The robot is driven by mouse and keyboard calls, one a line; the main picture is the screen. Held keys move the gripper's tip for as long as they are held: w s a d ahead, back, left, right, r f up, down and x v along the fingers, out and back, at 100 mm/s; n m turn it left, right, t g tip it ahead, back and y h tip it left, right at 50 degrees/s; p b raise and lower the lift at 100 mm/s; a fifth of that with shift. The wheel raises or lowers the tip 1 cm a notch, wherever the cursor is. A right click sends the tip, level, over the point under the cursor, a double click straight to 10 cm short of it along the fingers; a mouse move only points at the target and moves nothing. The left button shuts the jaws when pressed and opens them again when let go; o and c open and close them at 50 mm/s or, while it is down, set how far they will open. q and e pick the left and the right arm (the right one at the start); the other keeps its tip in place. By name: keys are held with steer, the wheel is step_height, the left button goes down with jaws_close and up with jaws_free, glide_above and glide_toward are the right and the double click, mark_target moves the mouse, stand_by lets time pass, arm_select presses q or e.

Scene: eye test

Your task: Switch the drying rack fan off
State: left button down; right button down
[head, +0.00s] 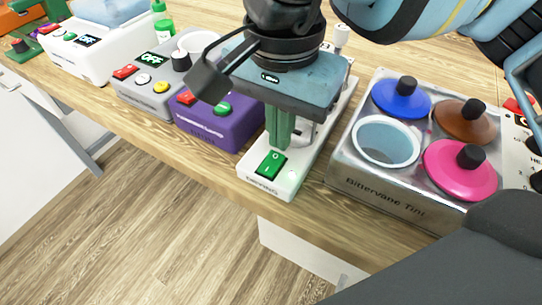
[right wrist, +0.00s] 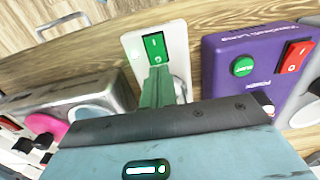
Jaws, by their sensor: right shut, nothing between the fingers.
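The drying rack fan's white base (head: 255,186), labelled "DRYING", stands at the table's front edge. It carries a green rocker switch (head: 267,170) marked O on the far end and I on the near end. The switch also shows in the right wrist view (right wrist: 153,43). A small pale green lamp (head: 292,174) sits beside it. My right gripper (head: 278,146) is shut and empty, pointing down with its green fingertips at the switch's O end. Whether they touch it I cannot tell. The gripper hides much of the base behind. My left gripper is not in view.
A purple box (head: 213,130) with red and green buttons stands close on the left. A grey box (head: 145,95) and a white box (head: 85,62) stand farther left. A metal tray (head: 341,165) with coloured lidded pots is close on the right.

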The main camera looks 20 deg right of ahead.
mark_target(279, 154)
steer(key=shift+f+b, duration=0.35)
steer(key=shift+f, duration=0.25)
steer(key=shift+r, duration=0.15)
step_height(279, 154, up, 7)
steer(key=p, duration=0.4)
steer(key=shift+p, duration=0.4)
stand_by(0.5)
